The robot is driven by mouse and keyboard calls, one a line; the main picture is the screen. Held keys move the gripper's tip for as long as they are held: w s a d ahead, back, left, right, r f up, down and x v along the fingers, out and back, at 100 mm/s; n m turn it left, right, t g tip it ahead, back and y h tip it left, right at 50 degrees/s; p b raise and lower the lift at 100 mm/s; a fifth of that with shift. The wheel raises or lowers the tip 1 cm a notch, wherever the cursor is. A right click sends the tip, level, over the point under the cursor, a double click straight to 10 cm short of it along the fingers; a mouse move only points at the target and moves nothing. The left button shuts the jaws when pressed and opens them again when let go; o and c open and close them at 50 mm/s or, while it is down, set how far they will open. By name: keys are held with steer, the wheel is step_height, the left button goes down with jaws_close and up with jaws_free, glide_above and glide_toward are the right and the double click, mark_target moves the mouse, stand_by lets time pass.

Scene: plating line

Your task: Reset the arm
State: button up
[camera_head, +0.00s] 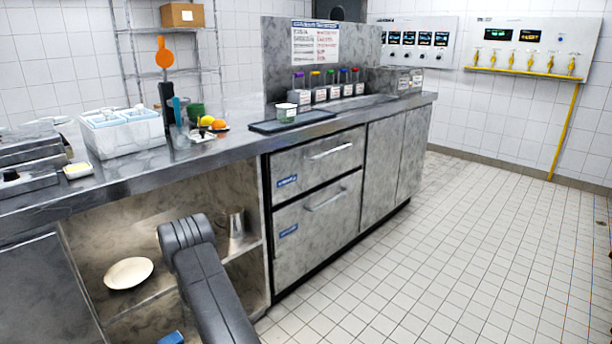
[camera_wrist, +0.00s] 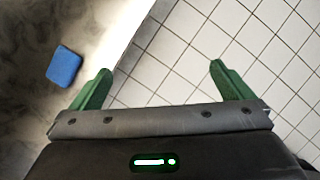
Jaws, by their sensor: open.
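My gripper (camera_wrist: 157,82) shows in the wrist view with its two green fingers spread wide apart. It is open, with nothing between the fingers. White floor tiles show beyond it, with a pale edge to the left. In the head view my dark arm rises in front of the open shelf under the counter. My gripper cannot be made out there.
A blue block (camera_wrist: 64,66) lies left of my gripper; a blue thing (camera_head: 171,338) also shows low in the head view. A white bowl (camera_head: 128,272) and metal pitcher (camera_head: 236,224) stand on shelves. The counter (camera_head: 230,139) edge overhangs. Floor (camera_head: 440,260) at right is clear.

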steer(key=w+d+r+m+g+h+p, duration=0.1)
steer(key=d+r+m+g+h+p, duration=0.1)
steer(key=d+r+m+p, duration=0.9)
steer(key=d+r+m+h, duration=0.1)
steer(key=d+r, duration=0.3)
steer(key=r, duration=0.2)
steer(key=shift+w+r+g+h, duration=0.15)
steer(key=shift+w+g+h, duration=0.1)
steer(key=shift+g+h, duration=0.15)
steer(key=shift+d, duration=0.1)
